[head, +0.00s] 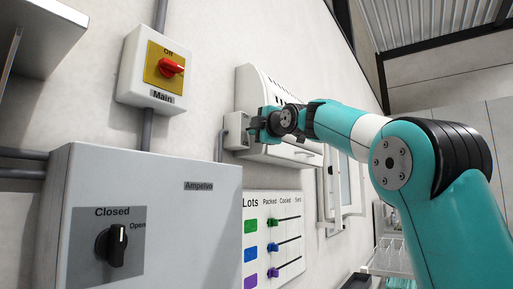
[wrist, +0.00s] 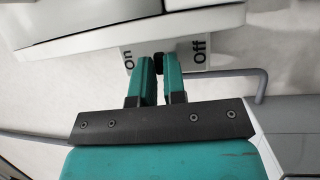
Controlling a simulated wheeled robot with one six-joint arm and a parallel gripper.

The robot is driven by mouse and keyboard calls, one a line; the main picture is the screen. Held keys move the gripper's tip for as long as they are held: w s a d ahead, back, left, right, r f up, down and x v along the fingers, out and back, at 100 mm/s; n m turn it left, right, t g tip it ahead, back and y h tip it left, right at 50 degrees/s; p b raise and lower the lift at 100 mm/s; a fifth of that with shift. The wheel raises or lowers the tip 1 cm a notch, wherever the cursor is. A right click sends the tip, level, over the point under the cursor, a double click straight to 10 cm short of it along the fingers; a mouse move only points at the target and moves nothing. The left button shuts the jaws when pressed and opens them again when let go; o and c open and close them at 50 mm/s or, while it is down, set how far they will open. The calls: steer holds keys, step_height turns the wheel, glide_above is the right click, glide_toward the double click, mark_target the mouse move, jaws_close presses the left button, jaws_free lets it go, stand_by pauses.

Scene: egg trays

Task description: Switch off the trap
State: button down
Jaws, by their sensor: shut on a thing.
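The trap (head: 248,88) is a white wall-mounted unit with vent slots, in the middle of the head view. A small pale switch box (head: 236,131) sits at its lower left. In the wrist view the switch box (wrist: 182,50) carries the labels "On" at left and "Off" at right. A small black switch knob (wrist: 159,60) lies between the labels. My gripper (wrist: 160,64) has its two teal fingers on either side of the knob, shut on it. In the head view my gripper (head: 262,127) is at the switch box and hides the knob.
A red main switch (head: 171,67) on a yellow plate is upper left. A grey cabinet (head: 150,185) with a black Closed/Open knob (head: 113,245) is lower left. A lots board (head: 272,240) with coloured sliders hangs below the trap. Pipes run along the wall.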

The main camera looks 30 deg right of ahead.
steer(key=f+m+t+b, duration=0.1)
steer(key=t+b, duration=0.1)
steer(key=b, duration=0.2)
steer(key=shift+w+f, duration=0.1)
steer(key=shift+f, duration=0.1)
steer(key=shift+r+t+h, duration=0.1)
steer(key=shift+t+h, duration=0.2)
steer(key=c, duration=1.2)
jaws_free()
steer(key=shift+b, duration=0.3)
